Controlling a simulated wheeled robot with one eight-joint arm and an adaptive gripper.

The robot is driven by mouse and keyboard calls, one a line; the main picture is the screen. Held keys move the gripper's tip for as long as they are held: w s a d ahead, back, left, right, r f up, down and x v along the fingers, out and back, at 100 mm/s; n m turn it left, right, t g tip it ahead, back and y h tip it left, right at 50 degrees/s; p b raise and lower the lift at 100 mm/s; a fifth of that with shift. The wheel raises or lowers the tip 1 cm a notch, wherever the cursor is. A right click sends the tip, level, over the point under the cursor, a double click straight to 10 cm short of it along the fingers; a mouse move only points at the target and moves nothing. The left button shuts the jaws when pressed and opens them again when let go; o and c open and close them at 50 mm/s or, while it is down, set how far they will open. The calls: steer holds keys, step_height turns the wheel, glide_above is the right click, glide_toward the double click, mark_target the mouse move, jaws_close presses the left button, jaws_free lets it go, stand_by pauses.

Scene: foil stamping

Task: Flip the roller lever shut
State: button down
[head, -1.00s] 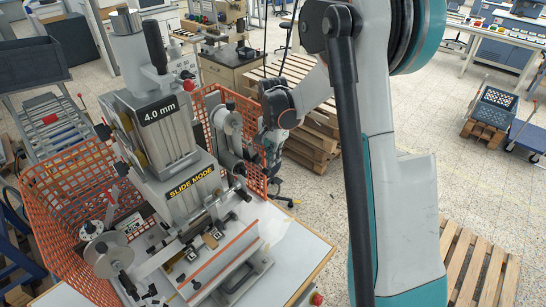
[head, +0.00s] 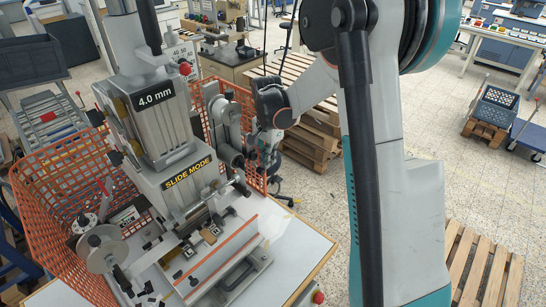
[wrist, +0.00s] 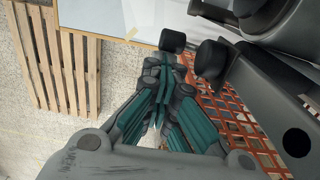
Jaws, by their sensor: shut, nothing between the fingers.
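The stamping machine (head: 186,185) carries a "SLIDE MODE" plate and stands on a white-topped table (head: 308,247). On its rear right side is a roller assembly (head: 227,122). My gripper (head: 268,168) hangs at the right of that assembly, beside the orange mesh guard. In the wrist view my gripper (wrist: 167,75) has its teal-sided fingers together and empty. Just right of the fingertips is a black knob (wrist: 210,58) on a grey arm, apparently the roller lever. Whether the fingers touch it I cannot tell. The lever is hard to make out in the head view.
The orange mesh guard (head: 55,185) wraps around the back of the machine; it also shows close to the right of my fingers in the wrist view (wrist: 232,118). Wooden pallets (head: 312,135) lie on the floor behind.

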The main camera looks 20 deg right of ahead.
steer(key=shift+w+f, duration=0.1)
steer(key=shift+w, duration=0.05)
step_height(320, 180, up, 12)
stand_by(0.7)
stand_by(0.4)
steer(key=s+a+f+n+t+b, duration=0.3)
steer(key=s+f+n+b, duration=0.3)
steer(key=s+f+b, duration=0.6)
steer(key=s+a+f+n+t+b, duration=0.4)
steer(key=s+f+n+b, duration=0.3)
steer(key=s+f+b, duration=0.5)
steer(key=s+a+b, duration=0.1)
steer(key=s+b, duration=0.1)
steer(key=b, duration=0.2)
steer(key=shift+a+n, duration=0.15)
steer(key=shift+n, duration=0.15)
